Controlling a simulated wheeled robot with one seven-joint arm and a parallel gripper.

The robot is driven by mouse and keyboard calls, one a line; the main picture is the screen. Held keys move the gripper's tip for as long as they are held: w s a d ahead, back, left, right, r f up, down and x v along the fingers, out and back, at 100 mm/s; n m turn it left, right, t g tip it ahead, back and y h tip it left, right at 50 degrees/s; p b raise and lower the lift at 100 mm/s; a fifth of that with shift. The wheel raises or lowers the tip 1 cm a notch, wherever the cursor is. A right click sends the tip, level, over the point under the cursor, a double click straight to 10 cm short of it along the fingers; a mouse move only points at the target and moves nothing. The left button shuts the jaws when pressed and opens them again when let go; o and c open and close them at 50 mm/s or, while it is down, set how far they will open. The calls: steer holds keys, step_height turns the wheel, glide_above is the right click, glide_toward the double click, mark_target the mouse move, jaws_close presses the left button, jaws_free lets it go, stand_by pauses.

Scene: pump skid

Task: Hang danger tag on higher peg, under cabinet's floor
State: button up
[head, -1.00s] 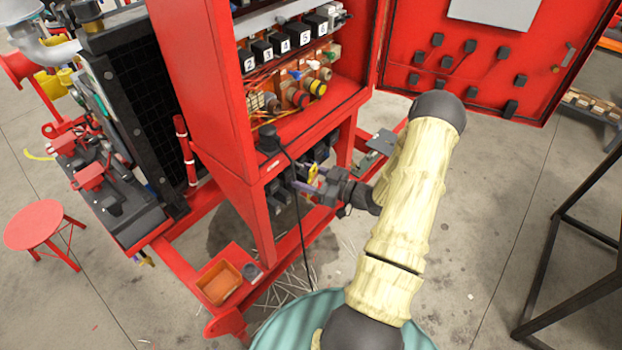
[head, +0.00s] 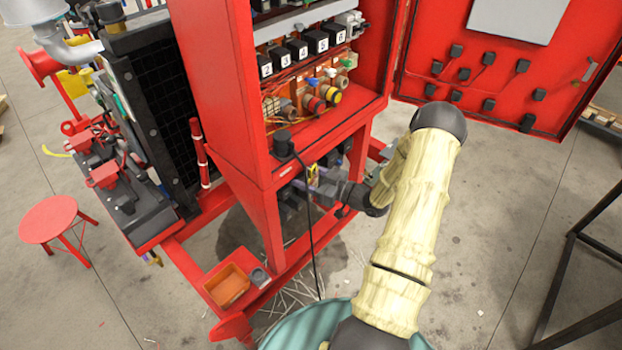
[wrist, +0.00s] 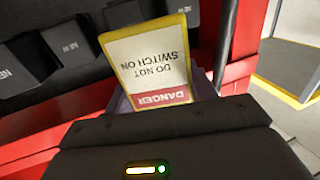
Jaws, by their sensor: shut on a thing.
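The danger tag (wrist: 150,65) is a yellow-edged white card with a red DANGER band, its writing upside down in the wrist view. In the head view it is a small yellow patch (head: 313,175). My gripper (head: 322,183) is shut on the tag, beneath the red cabinet's floor (head: 325,128), at the opening of the lower frame. In the wrist view the tag rises from between the fingers (wrist: 160,98), mostly hidden behind the dark gripper body. The pegs cannot be made out in either view.
Dark blocks marked NEW (wrist: 70,45) stand behind and left of the tag. A red post (wrist: 240,40) is close on its right. A black cable (head: 308,215) hangs from a plug (head: 283,143) near my gripper. An orange bin (head: 228,286) sits on the skid below.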

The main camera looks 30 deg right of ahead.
steer(key=shift+w+a+f+b, duration=0.15)
steer(key=shift+w+f+b, duration=0.25)
steer(key=shift+w+b, duration=0.05)
stand_by(0.5)
steer(key=o, duration=1.1)
steer(key=shift+c, duration=0.2)
steer(key=b+v, duration=0.5)
steer(key=v, duration=1.2)
steer(key=shift+s, duration=0.2)
